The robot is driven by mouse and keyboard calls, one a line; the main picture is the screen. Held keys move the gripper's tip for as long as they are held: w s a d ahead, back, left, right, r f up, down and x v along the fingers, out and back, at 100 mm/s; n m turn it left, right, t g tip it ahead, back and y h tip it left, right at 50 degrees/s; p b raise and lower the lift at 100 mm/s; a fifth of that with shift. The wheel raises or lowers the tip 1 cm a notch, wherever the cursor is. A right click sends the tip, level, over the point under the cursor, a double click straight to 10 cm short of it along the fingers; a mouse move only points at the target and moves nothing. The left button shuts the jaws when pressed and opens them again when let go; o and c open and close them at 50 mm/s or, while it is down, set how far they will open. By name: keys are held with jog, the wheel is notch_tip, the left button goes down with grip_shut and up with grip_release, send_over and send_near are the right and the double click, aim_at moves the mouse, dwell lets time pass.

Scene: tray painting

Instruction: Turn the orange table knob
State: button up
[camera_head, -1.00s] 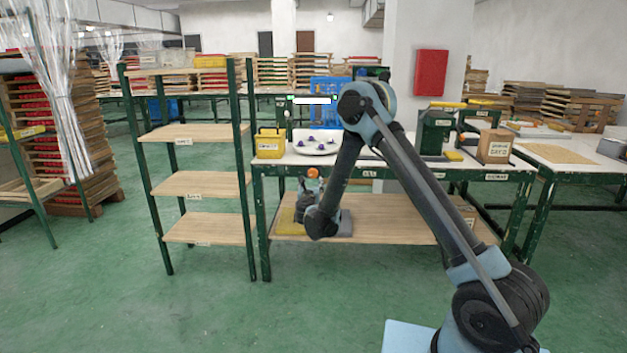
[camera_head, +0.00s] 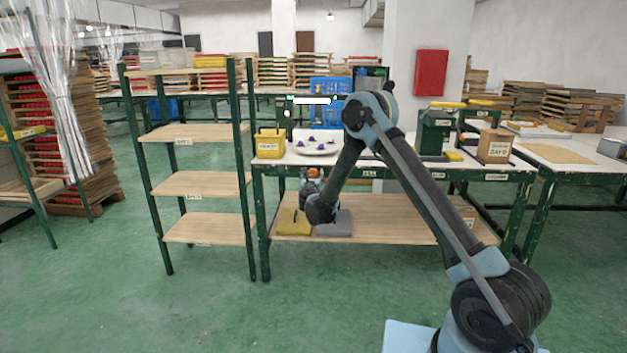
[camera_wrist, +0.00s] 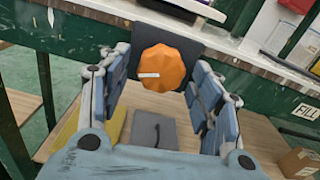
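The orange knob (camera_wrist: 163,72) is faceted and carries a pale pointer mark. It sits in front of a dark square plate (camera_wrist: 196,42) at the table's front edge. In the head view the knob (camera_head: 313,173) is small and partly covered by my gripper (camera_head: 311,187). In the wrist view my gripper (camera_wrist: 160,64) is open, with one blue-padded finger left of the knob and one right of it. Gaps show between the knob and both fingers. I cannot tell how deep the knob lies between them.
The worktable (camera_head: 455,172) has a lower shelf (camera_head: 385,226) holding a yellow pad (camera_head: 290,222) and a grey pad (camera_head: 338,224). A white plate (camera_head: 317,150) with purple items stands on top. Green floor is open in front.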

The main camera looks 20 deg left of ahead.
jog(key=c, duration=0.9)
jog(key=shift+m, duration=2.2)
jog(key=o, duration=1.1)
jog(key=shift+s, duration=0.15)
